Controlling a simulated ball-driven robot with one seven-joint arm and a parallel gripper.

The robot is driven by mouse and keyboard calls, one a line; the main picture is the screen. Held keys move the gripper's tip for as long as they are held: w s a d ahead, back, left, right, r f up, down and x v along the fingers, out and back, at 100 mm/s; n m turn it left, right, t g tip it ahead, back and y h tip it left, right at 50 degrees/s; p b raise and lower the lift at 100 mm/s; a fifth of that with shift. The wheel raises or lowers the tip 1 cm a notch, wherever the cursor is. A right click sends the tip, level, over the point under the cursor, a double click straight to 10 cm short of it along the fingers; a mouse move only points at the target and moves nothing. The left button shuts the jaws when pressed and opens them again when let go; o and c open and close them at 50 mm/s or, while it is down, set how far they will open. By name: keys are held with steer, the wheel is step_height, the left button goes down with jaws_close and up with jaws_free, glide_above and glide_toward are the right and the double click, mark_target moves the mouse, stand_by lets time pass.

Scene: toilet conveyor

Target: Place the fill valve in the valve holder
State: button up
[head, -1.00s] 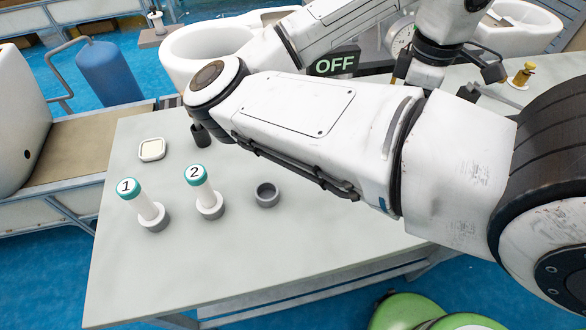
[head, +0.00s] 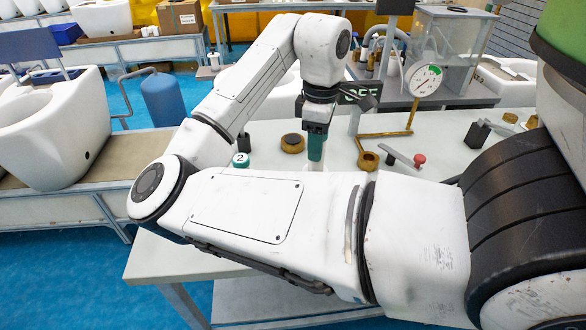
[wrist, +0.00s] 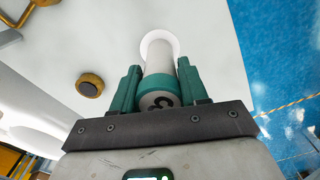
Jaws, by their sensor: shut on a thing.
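My gripper (head: 315,150) is above the table in the head view, pointing down. In the wrist view its green fingers (wrist: 158,72) are shut on the fill valve (wrist: 159,62), a white cylinder with a teal band, a marked end cap and a wide white flange at its far end. Whether the flange touches the table cannot be told. I cannot tell which is the valve holder.
A teal-capped valve marked 2 (head: 240,160) stands left, partly behind my arm. A pressure gauge (head: 422,80), a red knob (head: 419,159) and other brass parts are at the right. My arm hides much of the table (head: 455,152). The wrist view shows the table edge nearby.

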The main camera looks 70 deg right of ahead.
steer(key=w+d+f, duration=0.3)
steer(key=w+f, duration=0.2)
steer(key=f, duration=0.4)
steer(key=shift+w+f, duration=0.3)
steer(key=shift+w, duration=0.05)
steer(key=o, duration=1.1)
steer(key=shift+f, duration=0.1)
step_height(320, 180, up, 12)
steer(key=shift+r, duration=0.15)
